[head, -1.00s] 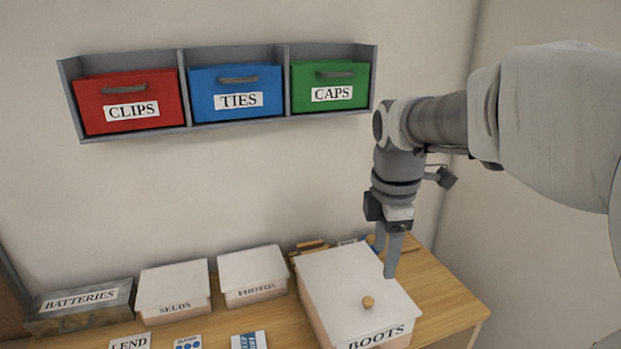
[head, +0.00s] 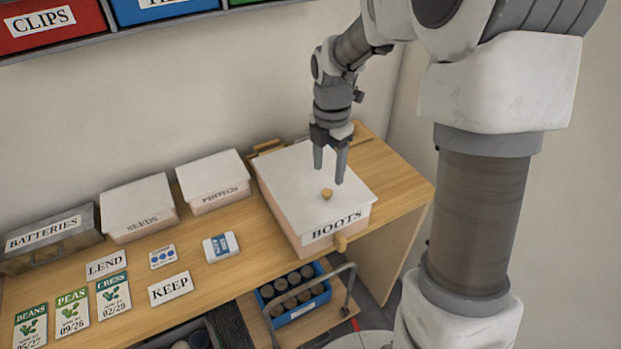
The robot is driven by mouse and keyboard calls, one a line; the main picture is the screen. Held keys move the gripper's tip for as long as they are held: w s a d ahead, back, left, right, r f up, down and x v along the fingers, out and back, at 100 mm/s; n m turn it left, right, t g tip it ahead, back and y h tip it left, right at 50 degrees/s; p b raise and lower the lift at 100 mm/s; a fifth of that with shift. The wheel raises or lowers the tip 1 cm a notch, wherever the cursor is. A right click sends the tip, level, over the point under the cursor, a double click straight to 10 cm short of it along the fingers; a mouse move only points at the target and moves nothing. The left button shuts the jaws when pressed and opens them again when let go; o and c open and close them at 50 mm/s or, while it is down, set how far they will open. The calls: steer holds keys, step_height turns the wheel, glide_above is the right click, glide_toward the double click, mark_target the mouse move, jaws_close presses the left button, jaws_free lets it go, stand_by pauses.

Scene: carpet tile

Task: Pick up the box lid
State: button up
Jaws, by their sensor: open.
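The box lid (head: 300,180) is a flat white cover with a small round wooden knob (head: 327,193) on top. It sits on the box labelled BOOTS (head: 334,230), at the right part of the wooden table. My gripper (head: 329,178) points down over the lid, its two fingers apart with nothing between them. The fingertips show just behind and above the knob; I cannot tell the exact height gap.
Cards such as KEEP (head: 171,289) lie in front. A blue crate (head: 297,315) of round items is below the table edge. Wall bins hang above.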

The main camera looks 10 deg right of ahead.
mark_target(328, 191)
steer(key=shift+s+f+p, duration=0.15)
steer(key=shift+f+p, duration=0.15)
steer(key=shift+f, duration=3.15)
jaws_close()
